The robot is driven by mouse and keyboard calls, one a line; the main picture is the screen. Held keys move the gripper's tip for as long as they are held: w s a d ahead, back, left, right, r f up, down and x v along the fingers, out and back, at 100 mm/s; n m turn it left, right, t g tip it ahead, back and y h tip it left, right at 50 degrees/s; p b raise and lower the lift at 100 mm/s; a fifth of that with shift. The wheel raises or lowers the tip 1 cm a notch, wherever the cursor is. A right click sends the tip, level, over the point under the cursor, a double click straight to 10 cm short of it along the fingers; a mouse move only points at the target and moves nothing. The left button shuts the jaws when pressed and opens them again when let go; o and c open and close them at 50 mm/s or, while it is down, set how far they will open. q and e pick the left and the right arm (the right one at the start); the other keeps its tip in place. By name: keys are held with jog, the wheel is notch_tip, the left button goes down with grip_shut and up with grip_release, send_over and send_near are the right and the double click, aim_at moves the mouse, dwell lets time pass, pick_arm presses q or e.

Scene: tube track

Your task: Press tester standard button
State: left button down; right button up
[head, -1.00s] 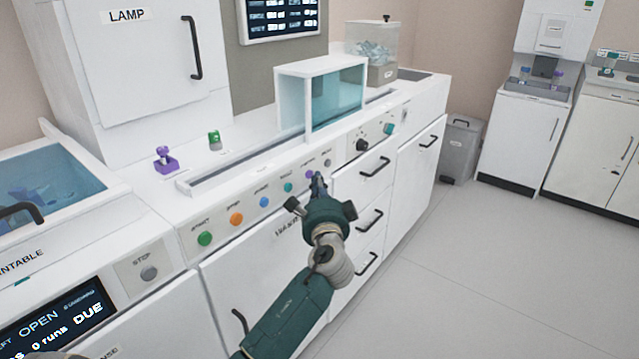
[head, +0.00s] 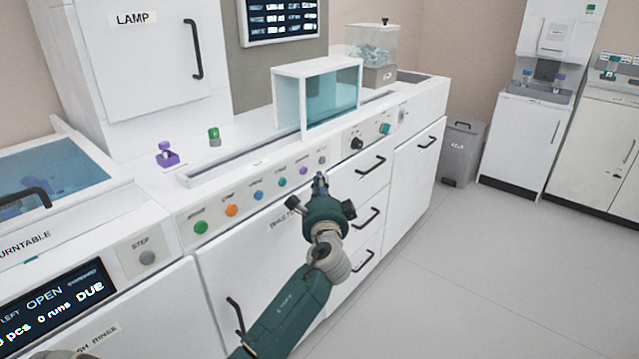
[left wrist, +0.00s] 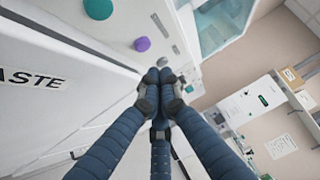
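The long white cabinet's front panel has a row of round buttons: green (head: 201,227), orange (head: 232,210), blue (head: 257,195), teal (head: 282,182), purple (head: 303,170) and grey (head: 322,160). Their small labels are too blurred to read, so I cannot tell which is the standard button. My left gripper (head: 320,180) is just in front of the panel, below the purple and grey buttons. In the left wrist view its fingers (left wrist: 158,77) are together at the tips and empty, beside the purple button (left wrist: 142,44); the teal one (left wrist: 98,8) is farther off. My right gripper is not in view.
A clear teal-sided box (head: 318,95) stands on the counter above the panel. A purple item (head: 167,155) and a green item (head: 214,137) stand on the counter. The floor at right is clear.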

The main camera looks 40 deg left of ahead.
pick_arm(q)
jog(key=v, duration=0.9)
jog(key=shift+s+d, duration=0.25)
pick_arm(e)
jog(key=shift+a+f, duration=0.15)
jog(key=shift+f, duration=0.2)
pick_arm(q)
jog(key=shift+f, duration=0.15)
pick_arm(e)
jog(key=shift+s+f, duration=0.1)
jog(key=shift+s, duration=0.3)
